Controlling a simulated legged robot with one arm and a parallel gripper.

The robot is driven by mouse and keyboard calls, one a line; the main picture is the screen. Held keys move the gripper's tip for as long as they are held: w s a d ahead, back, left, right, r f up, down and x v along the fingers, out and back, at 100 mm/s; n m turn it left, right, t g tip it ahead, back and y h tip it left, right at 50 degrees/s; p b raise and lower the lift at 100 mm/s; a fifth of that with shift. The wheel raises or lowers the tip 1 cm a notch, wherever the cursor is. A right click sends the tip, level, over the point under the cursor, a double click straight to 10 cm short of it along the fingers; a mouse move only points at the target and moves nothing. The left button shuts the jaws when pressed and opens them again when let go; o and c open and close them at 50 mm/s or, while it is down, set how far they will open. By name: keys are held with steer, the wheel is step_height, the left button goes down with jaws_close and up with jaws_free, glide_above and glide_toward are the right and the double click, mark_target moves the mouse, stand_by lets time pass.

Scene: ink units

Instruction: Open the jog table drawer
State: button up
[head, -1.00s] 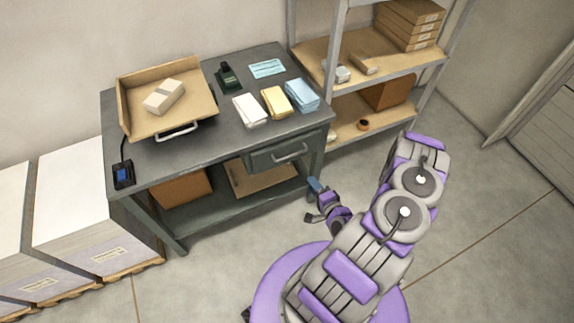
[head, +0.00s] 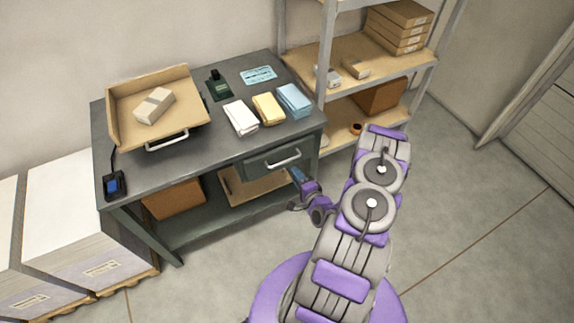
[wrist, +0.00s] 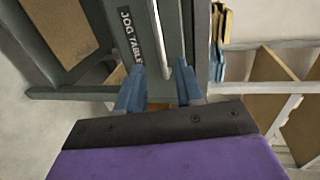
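The jog table (head: 190,165) is a dark grey-green bench. Its drawer (head: 256,168) is at the front right and looks shut, with a pale metal bar handle (head: 284,159). In the wrist view the drawer front (wrist: 172,30) carries a "JOG TABLE" label, and its handle (wrist: 155,35) runs up the picture. My gripper (head: 296,174) is just in front of the drawer, below the handle in the head view. In the wrist view my gripper (wrist: 158,76) has its blue fingers apart, with the handle's near end between or just ahead of them. I cannot tell whether they touch.
On the table are a tan tray (head: 193,110) with a paper block, white, yellow and blue paper stacks (head: 268,109), and a blue device (head: 115,185). A shelf rack (head: 350,95) stands at the right. Pallet stacks (head: 75,210) stand at the left. The floor (head: 470,230) at right is clear.

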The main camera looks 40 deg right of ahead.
steer(key=b+x, duration=0.2)
steer(key=x, duration=0.7)
steer(key=shift+s, duration=0.1)
jaws_close()
stand_by(0.5)
